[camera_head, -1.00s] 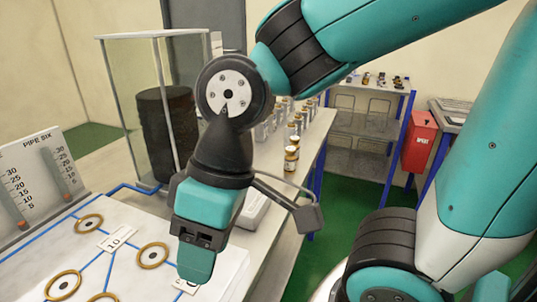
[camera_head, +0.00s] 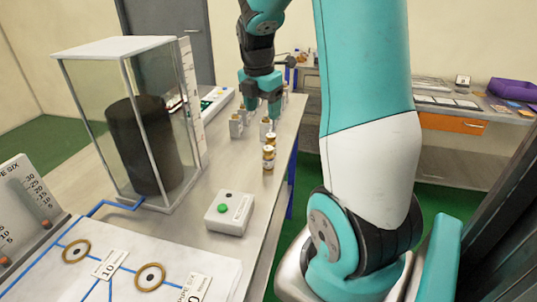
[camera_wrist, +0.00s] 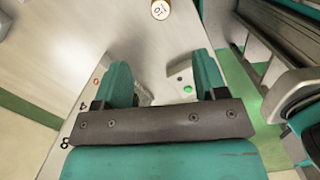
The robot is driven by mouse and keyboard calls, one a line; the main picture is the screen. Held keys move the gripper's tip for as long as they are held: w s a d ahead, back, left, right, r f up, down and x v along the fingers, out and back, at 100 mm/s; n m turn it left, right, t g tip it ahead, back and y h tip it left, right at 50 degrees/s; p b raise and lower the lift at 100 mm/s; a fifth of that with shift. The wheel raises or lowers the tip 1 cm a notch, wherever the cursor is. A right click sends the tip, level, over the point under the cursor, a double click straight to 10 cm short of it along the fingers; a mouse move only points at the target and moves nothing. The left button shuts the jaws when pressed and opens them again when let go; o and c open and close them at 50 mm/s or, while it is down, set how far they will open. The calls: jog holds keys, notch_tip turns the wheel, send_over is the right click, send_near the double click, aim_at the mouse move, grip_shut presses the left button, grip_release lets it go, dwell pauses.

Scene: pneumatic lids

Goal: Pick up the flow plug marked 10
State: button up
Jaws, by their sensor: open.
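A small round plug (camera_wrist: 160,10) with a pale top and gold rim is at the top edge of the wrist view, partly cut off. Its mark looks like 10, but it is small and turned. In the head view several gold-and-white plugs stand on the bench, two of them (camera_head: 269,157) (camera_head: 271,138) in the open; their marks are unreadable there. My gripper (camera_head: 262,105) points down over the far part of the bench, beyond these two. In the wrist view my gripper (camera_wrist: 160,65) has its fingers wide apart with nothing between them, and the plug lies ahead of the fingertips.
Pale holders (camera_head: 236,126) stand near my gripper. A white box with a green button (camera_head: 230,212) is on the near bench. A glass tank (camera_head: 73,110) with a dark cylinder stands left. A pipe board (camera_head: 210,268) fills the front left. A further bench (camera_head: 450,112) is right.

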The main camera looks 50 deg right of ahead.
send_over(269, 158)
jog(key=f, duration=0.7)
jog(key=w+f, duration=0.1)
jog(key=f, duration=0.3)
jog(key=shift+d, duration=0.35)
jog(key=shift+d+f+p, duration=0.15)
jog(key=shift+f+p, duration=0.2)
jog(key=shift+f, duration=1.2)
jog(key=shift+d+f+p, duration=0.15)
jog(key=shift+f+p, duration=0.2)
jog(key=shift+f, duration=1.2)
jog(key=shift+c, duration=0.2)
jog(key=c, duration=1.1)
